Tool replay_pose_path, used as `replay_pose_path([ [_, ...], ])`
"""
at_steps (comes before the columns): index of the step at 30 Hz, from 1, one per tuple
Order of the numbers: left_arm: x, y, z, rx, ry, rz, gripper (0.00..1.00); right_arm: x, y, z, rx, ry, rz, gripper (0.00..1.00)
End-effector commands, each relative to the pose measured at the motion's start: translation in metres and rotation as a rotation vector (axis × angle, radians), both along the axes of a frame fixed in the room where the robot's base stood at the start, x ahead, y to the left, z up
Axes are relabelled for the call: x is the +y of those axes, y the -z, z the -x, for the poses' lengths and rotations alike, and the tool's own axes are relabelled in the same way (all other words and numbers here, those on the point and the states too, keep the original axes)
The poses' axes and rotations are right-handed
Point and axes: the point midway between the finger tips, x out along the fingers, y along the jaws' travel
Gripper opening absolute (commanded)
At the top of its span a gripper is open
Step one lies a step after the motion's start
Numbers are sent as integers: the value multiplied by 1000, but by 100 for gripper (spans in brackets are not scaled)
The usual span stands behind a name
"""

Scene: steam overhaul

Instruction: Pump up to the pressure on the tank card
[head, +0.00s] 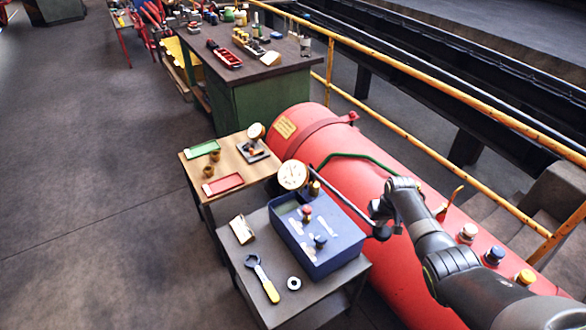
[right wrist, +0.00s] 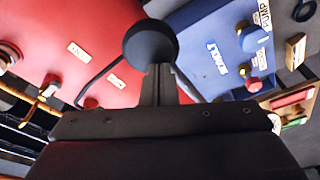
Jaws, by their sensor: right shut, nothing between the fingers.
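The red tank (head: 330,150) lies along the right, with a yellow tank card (head: 285,127) at its far end; its writing is too small to read. A blue pump box (head: 335,245) with a red and a blue knob stands on the near cart. A round white gauge (head: 293,175) rises behind the box; its reading is unclear. A dark lever (head: 347,201) runs from near the gauge toward my right gripper (head: 381,218). In the right wrist view, the shut, empty fingers (right wrist: 159,85) point at a black ball knob (right wrist: 150,43); contact is unclear. My left gripper is out of view.
The near cart (head: 255,290) also holds a yellow-handled wrench (head: 262,279), a ring (head: 294,283) and a small card stand (head: 242,229). A wooden-topped cart (head: 225,160) with red and green trays stands behind. A yellow railing (head: 430,77) borders the right. Floor at left is clear.

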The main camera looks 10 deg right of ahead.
Motion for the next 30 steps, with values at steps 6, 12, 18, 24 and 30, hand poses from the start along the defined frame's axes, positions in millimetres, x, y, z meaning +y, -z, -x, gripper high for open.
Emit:
replay_pose_path([
  [6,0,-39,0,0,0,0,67,-1,-40,0,1,0,1,0],
  [12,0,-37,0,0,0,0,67,-1,-59,-1,-1,-1,1,0],
  [18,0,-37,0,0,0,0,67,0,-68,0,2,0,1,0],
  [24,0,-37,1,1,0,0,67,0,-68,0,2,0,1,0],
  [30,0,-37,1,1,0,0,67,-1,-68,0,2,0,1,0],
])
